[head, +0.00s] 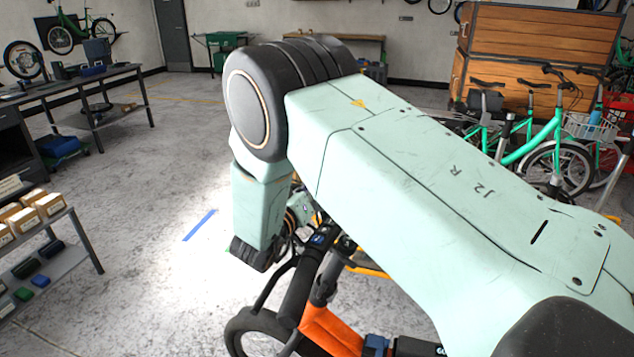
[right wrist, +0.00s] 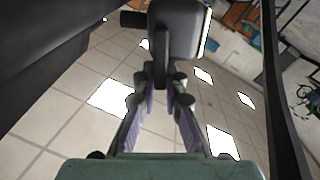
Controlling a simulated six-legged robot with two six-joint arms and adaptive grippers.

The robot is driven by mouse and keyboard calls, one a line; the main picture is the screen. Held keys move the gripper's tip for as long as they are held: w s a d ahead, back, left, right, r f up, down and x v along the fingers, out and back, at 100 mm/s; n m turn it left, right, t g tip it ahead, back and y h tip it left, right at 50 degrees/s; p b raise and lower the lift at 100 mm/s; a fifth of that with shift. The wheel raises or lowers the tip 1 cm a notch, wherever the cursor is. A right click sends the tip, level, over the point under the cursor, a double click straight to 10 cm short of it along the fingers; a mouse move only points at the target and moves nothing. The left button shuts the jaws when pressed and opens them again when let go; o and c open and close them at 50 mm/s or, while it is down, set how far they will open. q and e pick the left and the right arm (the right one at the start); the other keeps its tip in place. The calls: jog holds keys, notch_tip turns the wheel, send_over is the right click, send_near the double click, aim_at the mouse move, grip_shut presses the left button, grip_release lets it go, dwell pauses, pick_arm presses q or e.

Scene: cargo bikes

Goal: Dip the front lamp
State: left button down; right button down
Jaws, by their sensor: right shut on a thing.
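The bike with the orange frame (head: 328,330) stands below my right arm, with its dark handlebar grip (head: 297,290) in view. In the head view my arm covers most of its front end, and I cannot make out the lamp there. In the right wrist view the dark, box-shaped front lamp (right wrist: 176,29) has a pale, bright right edge. My right gripper (right wrist: 162,88) is shut on the lamp's narrow lower part, with the two purple-padded fingers closing in from either side. My left gripper is not in view.
Green bikes (head: 548,150) stand at the right by a wooden crate (head: 540,38). A shelf with small boxes (head: 60,270) is at the lower left, and a workbench (head: 85,82) is behind it. The floor between them is open, with a blue strip (head: 199,225) on it.

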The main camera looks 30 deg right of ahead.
jog(key=shift+r, duration=0.1)
jog(key=c, duration=1.4)
grip_release()
jog(key=shift+w+a, duration=0.1)
jog(key=shift+r, duration=0.2)
notch_tip(320, 180, up, 9)
jog(key=shift+r, duration=0.25)
jog(key=shift+f, duration=0.1)
